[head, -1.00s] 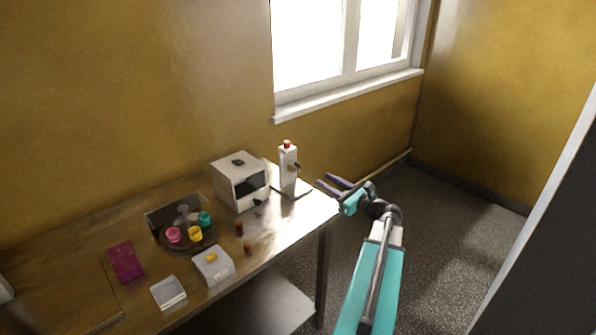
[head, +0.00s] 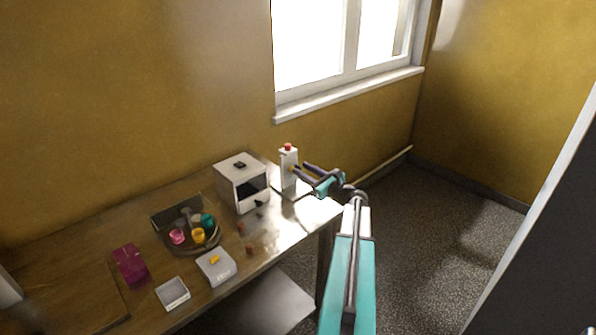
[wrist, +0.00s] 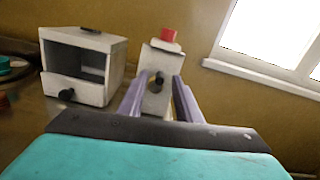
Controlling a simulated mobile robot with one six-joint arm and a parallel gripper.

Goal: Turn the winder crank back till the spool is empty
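The winder is a white upright post (head: 288,160) with a red top (head: 288,147), standing at the table's far right end. In the wrist view the post (wrist: 148,102) is straight ahead, with a dark crank knob (wrist: 157,79) facing me. My gripper (head: 299,169) is at the right side of the post in the head view. Its two purple fingers are apart in the wrist view, one on each side of the knob, with nothing clearly pinched. Whether they touch the knob I cannot tell. The spool and any thread on it cannot be made out.
A white box (head: 232,174) with a dark opening and black knob stands just left of the winder. Further left are a round tray (head: 181,245) with coloured cups, a small box with a yellow top (head: 215,268), a white dish (head: 172,294) and a magenta block (head: 130,265).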

